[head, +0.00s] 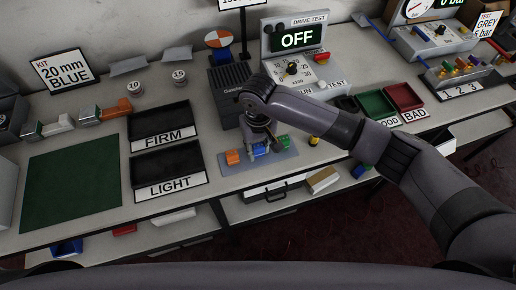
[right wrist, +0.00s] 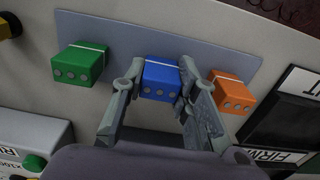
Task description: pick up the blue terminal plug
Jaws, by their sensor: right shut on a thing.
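The blue terminal plug (right wrist: 160,76) is a small block with round holes in its front face. It is on a grey-blue mat (right wrist: 150,28) between a green plug (right wrist: 80,66) and an orange plug (right wrist: 230,92). My right gripper (right wrist: 159,84) is shut on the blue plug, one finger on each side. In the head view the right gripper (head: 260,140) points down over the mat (head: 286,159), and the blue plug (head: 258,151) is partly hidden below it. Whether the plug touches the mat is unclear. My left gripper is not in view.
The orange plug (head: 232,158) and green plug (head: 283,141) stand close on either side. A DRIVE TEST box (head: 318,52) is behind my right arm. FIRM (head: 165,140) and LIGHT (head: 170,188) trays lie to the left. The table's front edge is near the mat.

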